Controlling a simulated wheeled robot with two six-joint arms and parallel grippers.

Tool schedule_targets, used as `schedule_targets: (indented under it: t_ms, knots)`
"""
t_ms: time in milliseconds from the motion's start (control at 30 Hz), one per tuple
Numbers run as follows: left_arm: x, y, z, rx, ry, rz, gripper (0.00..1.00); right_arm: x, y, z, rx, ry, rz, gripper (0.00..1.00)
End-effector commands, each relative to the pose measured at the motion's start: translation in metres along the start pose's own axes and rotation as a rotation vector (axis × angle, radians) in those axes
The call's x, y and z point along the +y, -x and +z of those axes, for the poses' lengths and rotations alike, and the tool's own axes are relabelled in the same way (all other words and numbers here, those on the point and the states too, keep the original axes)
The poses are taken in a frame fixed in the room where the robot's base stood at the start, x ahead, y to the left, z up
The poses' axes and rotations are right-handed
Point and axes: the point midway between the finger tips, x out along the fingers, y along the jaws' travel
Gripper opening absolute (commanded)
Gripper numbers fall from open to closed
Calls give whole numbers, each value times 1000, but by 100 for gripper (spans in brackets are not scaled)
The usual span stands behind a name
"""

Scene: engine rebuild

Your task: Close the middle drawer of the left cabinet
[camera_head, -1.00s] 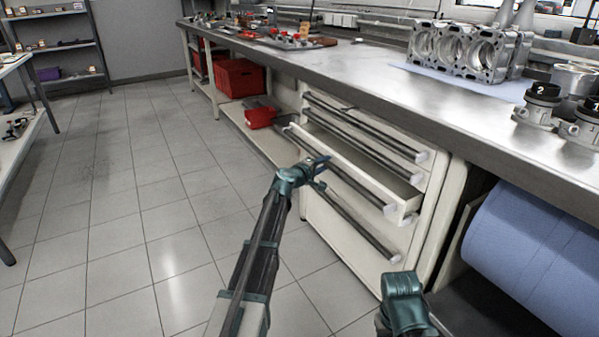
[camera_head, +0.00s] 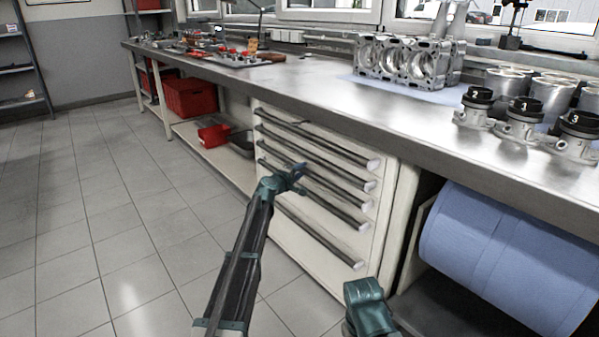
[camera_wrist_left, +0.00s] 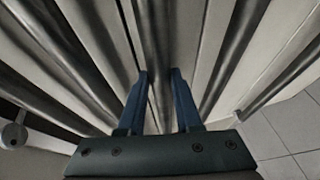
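The left cabinet (camera_head: 292,240) is a cream drawer unit under the bench, with several long dark bar handles with pale end caps. The middle drawer (camera_head: 345,196) sits in line with the drawers above and below; no open gap shows. My left gripper (camera_head: 304,180) is in front of the cabinet face, near the middle handles. In the left wrist view its two blue fingers (camera_wrist_left: 160,85) are apart, with a dark handle bar showing beyond the gap. Contact cannot be told. Of my right arm only a teal link shows at the bottom; its fingers are not visible.
A metal workbench (camera_head: 300,85) runs above the cabinet, bearing an engine block (camera_head: 405,62) and numbered pistons (camera_head: 525,115). A large blue roll (camera_head: 510,255) lies right of the cabinet. Red bins (camera_head: 190,98) stand on the shelf left. The tiled floor at left is clear.

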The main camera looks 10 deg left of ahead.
Motion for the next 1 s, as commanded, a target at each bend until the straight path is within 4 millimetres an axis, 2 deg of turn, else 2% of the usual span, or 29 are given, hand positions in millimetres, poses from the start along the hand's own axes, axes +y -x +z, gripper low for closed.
schedule_targets:
  t_ms: [33, 133, 167, 567, 767, 1000]
  knots:
    - [2, -4, 1, -1, 1, 2, 41, 0, 0, 0, 0, 0, 0, 50]
    - [1, -4, 0, -1, 1, 2, 59, 0, 0, 0, 0, 0, 0, 50]
    - [1, -4, 0, -1, 1, 2, 62, 0, 0, 0, 0, 0, 0, 50]
    - [1, 2, 0, -1, 1, 1, 62, 0, 1, 0, 0, 0, 0, 50]
    - [2, 23, 1, 0, 1, 1, 62, 0, 5, 0, 0, 1, 0, 50]
    - [2, 71, 2, 0, 1, 1, 62, 1, 14, 1, 0, 3, 0, 50]
